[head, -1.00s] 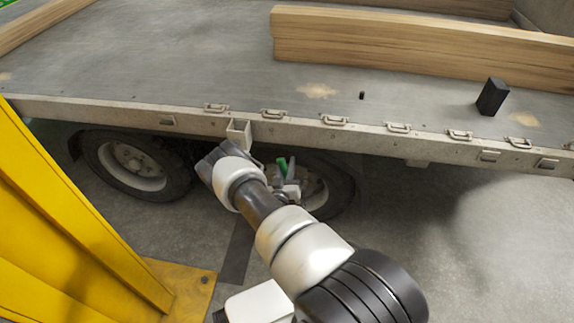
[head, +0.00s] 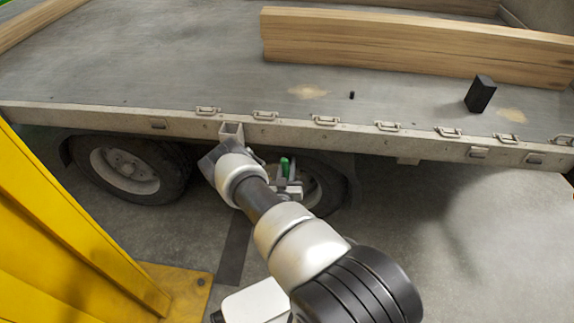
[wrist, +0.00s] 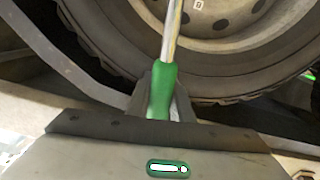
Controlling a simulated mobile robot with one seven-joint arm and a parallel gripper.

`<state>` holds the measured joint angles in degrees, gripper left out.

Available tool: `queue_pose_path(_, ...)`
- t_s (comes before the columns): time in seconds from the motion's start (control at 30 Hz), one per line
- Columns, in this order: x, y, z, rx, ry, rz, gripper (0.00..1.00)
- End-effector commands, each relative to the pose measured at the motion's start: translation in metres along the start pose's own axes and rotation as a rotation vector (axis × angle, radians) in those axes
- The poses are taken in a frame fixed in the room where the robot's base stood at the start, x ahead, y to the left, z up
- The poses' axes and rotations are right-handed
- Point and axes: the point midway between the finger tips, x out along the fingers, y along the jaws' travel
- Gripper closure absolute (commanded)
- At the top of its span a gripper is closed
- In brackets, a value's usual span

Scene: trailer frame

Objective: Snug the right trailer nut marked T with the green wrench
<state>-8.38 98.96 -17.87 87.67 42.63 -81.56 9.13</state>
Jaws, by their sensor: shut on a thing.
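My gripper (wrist: 162,98) is shut on the green handle of the wrench (wrist: 162,85). The wrench's metal shaft runs up past the wheel (wrist: 260,75) and out of the top of the wrist view, so its working end is hidden. In the head view, my gripper (head: 288,187) and the green handle (head: 285,167) are in front of the right wheel (head: 325,190), below the trailer deck. A small white mark (wrist: 198,4) shows on the wheel beside the shaft, but its letter is too small to read. The nut marked T cannot be made out.
The trailer's side rail (head: 290,128) runs just above my arm. A second wheel (head: 125,170) is to the left. A yellow post (head: 60,220) stands at the near left. The floor to the right is open.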

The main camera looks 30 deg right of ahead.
Motion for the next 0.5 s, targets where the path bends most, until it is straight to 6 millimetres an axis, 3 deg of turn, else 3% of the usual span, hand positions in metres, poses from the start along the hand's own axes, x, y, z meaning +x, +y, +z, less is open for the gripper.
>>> queue_pose_path(0.2, 0.004, 0.023, -0.004, 0.062, 0.009, 0.016, 1.0)
queue_pose_path(0.5, 0.004, 0.04, -0.002, 0.148, 0.011, 0.012, 1.0)
